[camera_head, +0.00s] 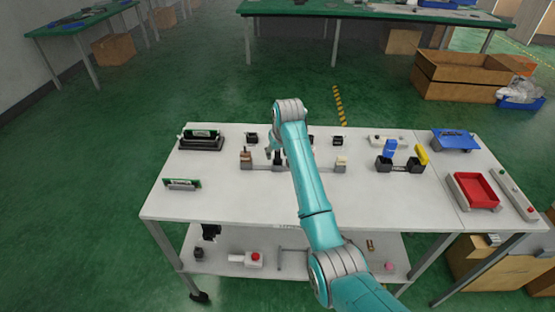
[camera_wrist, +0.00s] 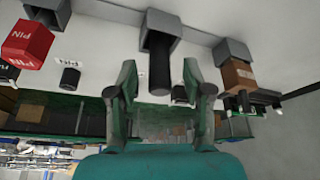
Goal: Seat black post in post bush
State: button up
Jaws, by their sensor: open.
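The black post (camera_wrist: 158,62) shows in the wrist view, which is turned upside down. Its base end meets a grey block (camera_wrist: 150,22) on the white table; how deep it sits cannot be told. My gripper (camera_wrist: 160,78) is open, with one finger on either side of the post and visible gaps between. In the head view, my gripper (camera_head: 276,148) is over the table's middle, and the dark post (camera_head: 279,158) is small and partly hidden by my arm. I cannot tell which part is the post bush.
In the head view, a cream block (camera_head: 341,160) stands right of my arm. Black holders with blue and yellow parts (camera_head: 400,165) are farther right. The table front is mostly clear.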

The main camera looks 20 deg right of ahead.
grip_shut()
